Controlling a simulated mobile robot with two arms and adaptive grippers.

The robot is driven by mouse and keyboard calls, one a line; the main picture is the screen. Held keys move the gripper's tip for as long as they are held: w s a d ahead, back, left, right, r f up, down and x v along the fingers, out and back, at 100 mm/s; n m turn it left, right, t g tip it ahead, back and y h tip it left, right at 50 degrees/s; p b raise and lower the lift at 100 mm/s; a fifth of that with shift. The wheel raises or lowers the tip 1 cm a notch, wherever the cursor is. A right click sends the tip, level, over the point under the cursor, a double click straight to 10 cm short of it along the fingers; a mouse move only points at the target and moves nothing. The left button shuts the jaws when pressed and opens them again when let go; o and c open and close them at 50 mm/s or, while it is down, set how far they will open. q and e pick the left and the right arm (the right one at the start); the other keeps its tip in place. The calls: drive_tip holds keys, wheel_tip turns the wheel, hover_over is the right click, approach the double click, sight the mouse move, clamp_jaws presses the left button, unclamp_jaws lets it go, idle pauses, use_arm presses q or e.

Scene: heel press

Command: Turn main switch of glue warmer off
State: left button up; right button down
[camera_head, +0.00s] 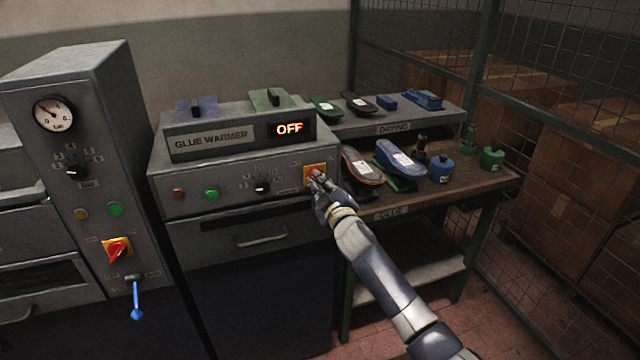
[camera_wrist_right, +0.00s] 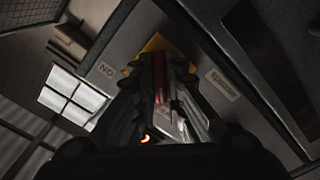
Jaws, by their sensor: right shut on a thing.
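The glue warmer (camera_head: 230,170) is a grey cabinet with its name on the upper box. Its display (camera_head: 290,129) reads OFF in glowing letters. The main switch (camera_head: 314,171) is a red knob on a yellow plate at the right end of the front panel, partly covered by my right gripper (camera_head: 318,182). The right wrist view shows the yellow plate (camera_wrist_right: 153,44) and the red knob (camera_wrist_right: 160,75) between the fingers. My right gripper is shut on the knob. The knob's exact angle is hard to tell. My left gripper is not in view.
A press (camera_head: 75,160) with a gauge, its own red and yellow switch (camera_head: 117,249) and a blue-handled lever (camera_head: 136,300) stands at left. A drying shelf (camera_head: 350,128) and wooden table (camera_head: 480,185) with shoe parts and pots stand at right, before a wire fence.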

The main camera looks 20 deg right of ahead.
drive_tip(key=c, duration=1.7)
unclamp_jaws()
drive_tip(key=shift+o, duration=0.2)
drive_tip(key=shift+s, duration=0.1)
drive_tip(key=s, duration=1.2)
drive_tip(key=shift+d, duration=0.25)
drive_tip(key=shift+w+f, duration=0.1)
drive_tip(key=shift+f, duration=0.05)
